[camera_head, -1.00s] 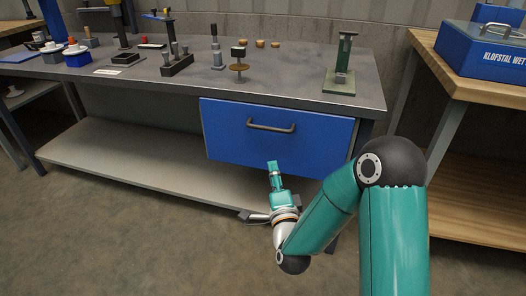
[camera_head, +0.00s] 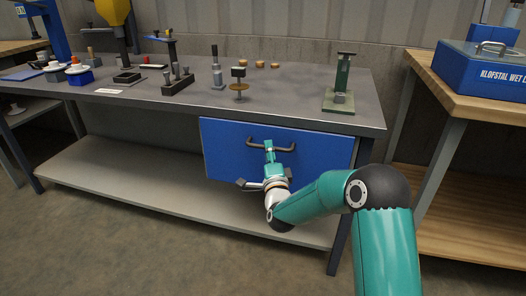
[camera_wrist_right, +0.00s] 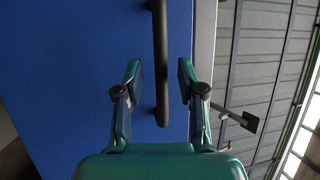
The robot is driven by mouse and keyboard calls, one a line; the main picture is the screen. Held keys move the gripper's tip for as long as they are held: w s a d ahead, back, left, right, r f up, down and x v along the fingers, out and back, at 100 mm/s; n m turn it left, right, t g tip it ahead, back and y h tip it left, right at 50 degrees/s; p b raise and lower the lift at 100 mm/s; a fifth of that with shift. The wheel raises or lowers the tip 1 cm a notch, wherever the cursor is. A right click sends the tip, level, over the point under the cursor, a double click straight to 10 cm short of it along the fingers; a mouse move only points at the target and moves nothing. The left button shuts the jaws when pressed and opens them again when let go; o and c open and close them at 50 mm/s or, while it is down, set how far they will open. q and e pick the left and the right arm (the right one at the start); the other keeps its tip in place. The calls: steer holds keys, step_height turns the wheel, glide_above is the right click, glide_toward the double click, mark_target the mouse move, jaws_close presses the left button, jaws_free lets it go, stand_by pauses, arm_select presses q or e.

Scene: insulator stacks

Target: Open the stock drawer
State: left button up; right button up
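The blue stock drawer (camera_head: 225,150) hangs under the grey workbench, its front close beneath the bench edge, and looks shut. Its dark bar handle (camera_head: 287,149) runs across the upper front. The blue drawer front (camera_wrist_right: 70,70) fills the left there. My left gripper is not in view.
The workbench (camera_head: 290,85) carries a green press stand (camera_head: 342,85), a grey rod stand (camera_head: 217,70) and several small brown pieces. A lower shelf (camera_head: 130,180) runs beneath. A wooden bench (camera_head: 480,105) with a blue case (camera_head: 485,70) stands right. Floor in front is open.

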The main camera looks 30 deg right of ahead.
steer(key=shift+x, duration=1)
jaws_close()
